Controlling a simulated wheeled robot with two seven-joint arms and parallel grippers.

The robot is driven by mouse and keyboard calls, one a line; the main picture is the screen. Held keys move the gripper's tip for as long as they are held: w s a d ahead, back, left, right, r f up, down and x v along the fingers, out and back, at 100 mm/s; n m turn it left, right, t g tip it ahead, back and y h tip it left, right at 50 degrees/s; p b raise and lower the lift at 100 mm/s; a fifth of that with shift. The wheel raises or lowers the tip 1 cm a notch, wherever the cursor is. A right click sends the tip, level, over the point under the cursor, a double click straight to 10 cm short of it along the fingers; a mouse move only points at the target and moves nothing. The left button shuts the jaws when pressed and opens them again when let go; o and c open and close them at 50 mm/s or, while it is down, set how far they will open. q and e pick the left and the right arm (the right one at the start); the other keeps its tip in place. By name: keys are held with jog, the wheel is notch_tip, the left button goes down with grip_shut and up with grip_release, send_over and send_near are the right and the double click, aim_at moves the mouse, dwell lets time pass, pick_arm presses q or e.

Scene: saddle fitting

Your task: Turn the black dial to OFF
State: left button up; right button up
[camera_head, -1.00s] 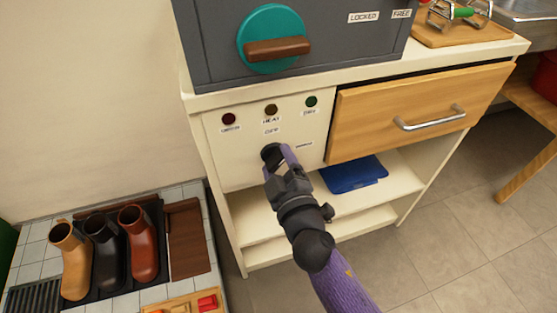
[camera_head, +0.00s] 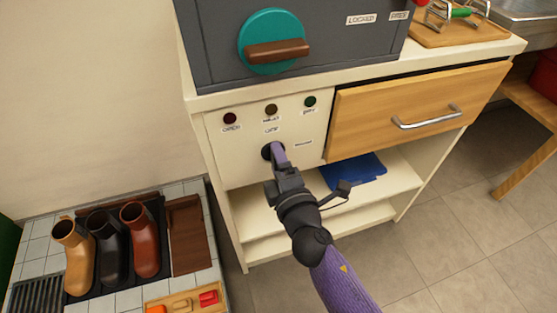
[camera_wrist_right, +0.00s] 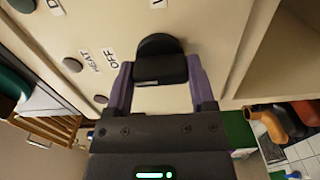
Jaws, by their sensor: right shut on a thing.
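The black dial (camera_head: 266,152) sits on the cream front panel, below the OFF label (camera_head: 271,130). My right gripper (camera_head: 276,153) reaches it from below right and covers part of it. In the right wrist view the purple fingers of the right gripper (camera_wrist_right: 160,72) are shut on the black grip of the dial (camera_wrist_right: 158,45), one on each side. There the OFF label (camera_wrist_right: 112,58) is left of the dial. I cannot tell which label the dial points to. My left gripper is not in view.
Above the panel is a grey box with a teal knob (camera_head: 262,28). A wooden drawer (camera_head: 400,112) with a metal handle is to the right. A blue item (camera_head: 358,168) lies on the open shelf below. Several boots, including a tan one (camera_head: 78,262), stand at lower left.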

dwell(0.5)
jog(key=o, duration=1.2)
jog(key=shift+s, duration=0.1)
jog(key=v, duration=0.9)
jog(key=shift+s, duration=0.35)
jog(key=shift+d, duration=0.1)
